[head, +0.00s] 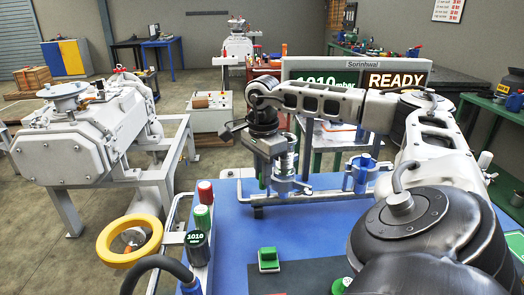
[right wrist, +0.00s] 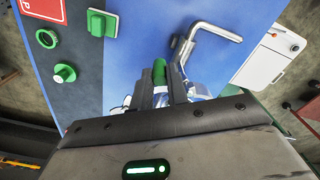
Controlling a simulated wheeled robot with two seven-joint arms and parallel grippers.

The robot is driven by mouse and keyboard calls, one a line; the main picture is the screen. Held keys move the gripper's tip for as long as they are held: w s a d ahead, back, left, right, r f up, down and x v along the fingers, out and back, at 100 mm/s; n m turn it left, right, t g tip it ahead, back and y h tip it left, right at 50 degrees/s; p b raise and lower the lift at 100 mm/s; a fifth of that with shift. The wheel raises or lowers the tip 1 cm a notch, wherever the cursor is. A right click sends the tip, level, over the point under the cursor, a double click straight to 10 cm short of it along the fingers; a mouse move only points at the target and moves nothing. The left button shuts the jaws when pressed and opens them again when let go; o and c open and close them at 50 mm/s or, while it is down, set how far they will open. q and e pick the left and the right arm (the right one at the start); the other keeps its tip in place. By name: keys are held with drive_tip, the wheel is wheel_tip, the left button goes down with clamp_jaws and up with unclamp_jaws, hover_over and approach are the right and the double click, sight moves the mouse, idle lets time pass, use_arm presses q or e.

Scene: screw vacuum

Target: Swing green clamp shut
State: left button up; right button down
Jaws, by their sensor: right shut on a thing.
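My right gripper (head: 262,172) reaches in from the right over the blue table (head: 230,220) and points down. In the right wrist view its two dark fingers (right wrist: 162,92) are shut on a green part, the green clamp (right wrist: 159,70), of which only a short rounded piece shows between the fingertips. The rest of the clamp is hidden by the fingers and the gripper body. Blue and metal fittings stand close by, under and beside the fingers. My left gripper is not in view.
A bent metal handle (right wrist: 212,32) rises beside the fingers. A blue fitting (head: 360,175) stands to the right. Red, green and black cylinders and a yellow ring (head: 106,254) stand at the left edge. A display (head: 395,79) reads READY.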

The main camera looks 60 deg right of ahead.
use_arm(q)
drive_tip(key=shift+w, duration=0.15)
use_arm(e)
drive_tip(key=c, duration=1.4)
unclamp_jaws()
drive_tip(key=shift+o, duration=0.2)
drive_tip(key=shift+r, duration=0.1)
